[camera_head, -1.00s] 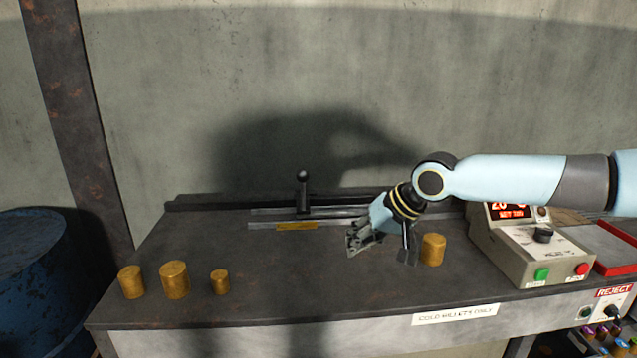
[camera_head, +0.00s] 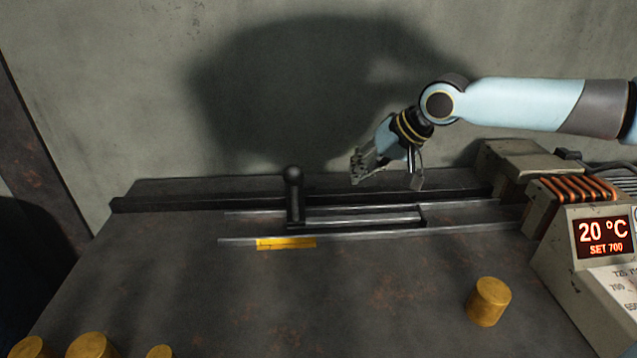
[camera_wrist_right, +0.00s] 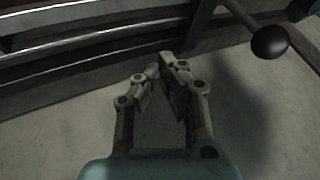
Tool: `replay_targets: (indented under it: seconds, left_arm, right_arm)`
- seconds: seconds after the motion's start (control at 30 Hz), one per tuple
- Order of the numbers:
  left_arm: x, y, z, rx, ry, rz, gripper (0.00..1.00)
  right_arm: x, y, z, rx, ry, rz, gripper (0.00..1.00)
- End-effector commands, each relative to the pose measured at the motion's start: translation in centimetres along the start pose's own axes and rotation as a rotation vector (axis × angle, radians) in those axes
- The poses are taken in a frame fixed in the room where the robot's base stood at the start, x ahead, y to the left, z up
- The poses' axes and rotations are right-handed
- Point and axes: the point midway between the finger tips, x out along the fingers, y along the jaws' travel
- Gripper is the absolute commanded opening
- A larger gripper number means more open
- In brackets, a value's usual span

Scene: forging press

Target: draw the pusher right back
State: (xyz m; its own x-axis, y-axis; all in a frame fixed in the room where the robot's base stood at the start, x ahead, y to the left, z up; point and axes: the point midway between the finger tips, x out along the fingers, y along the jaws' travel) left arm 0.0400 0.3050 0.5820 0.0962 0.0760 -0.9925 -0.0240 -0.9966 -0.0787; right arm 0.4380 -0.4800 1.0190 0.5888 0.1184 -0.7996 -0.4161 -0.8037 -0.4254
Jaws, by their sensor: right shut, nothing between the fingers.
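The pusher (camera_head: 294,200) is a black upright handle with a ball knob, set on a slide with a pale rod between two metal rails (camera_head: 370,235). It stands near the left end of the rails, beside a yellow mark (camera_head: 286,243) on the front rail. Its knob also shows at the top right of the right wrist view (camera_wrist_right: 269,42). My right gripper (camera_head: 358,168) is in the air to the right of the knob, apart from it. Its fingers (camera_wrist_right: 158,68) are shut with nothing between them. My left gripper is out of view.
A brass billet (camera_head: 488,301) stands on the bench at the right, and several more stand at the lower left, cut off by the frame. A heater with copper coils (camera_head: 575,190) and a control box reading 20 °C (camera_head: 602,235) are at the right. The bench middle is clear.

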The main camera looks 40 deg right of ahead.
Motion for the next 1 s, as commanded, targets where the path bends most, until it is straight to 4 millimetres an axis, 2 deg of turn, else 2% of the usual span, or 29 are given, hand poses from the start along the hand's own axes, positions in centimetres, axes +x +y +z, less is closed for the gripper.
replay_targets:
  seconds: [0.17, 0.27, 0.53, 0.7, 1.0]
  left_arm:
    - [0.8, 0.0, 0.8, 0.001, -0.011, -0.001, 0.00]
    - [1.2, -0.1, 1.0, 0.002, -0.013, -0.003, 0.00]
    - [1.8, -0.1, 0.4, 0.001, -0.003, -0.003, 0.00]
    - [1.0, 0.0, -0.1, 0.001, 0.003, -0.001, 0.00]
    - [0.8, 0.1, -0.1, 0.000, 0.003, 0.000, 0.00]
  right_arm:
    - [2.4, -0.1, 0.1, 0.008, 0.002, -0.006, 0.00]
    - [4.5, -0.1, 0.1, 0.010, 0.002, -0.006, 0.00]
    - [10.1, -0.2, 0.1, 0.007, -0.001, -0.005, 0.00]
    - [10.9, -2.6, 0.0, 0.002, -0.001, -0.004, 0.00]
    - [11.6, -3.6, 0.1, 0.000, -0.002, 0.000, 0.00]
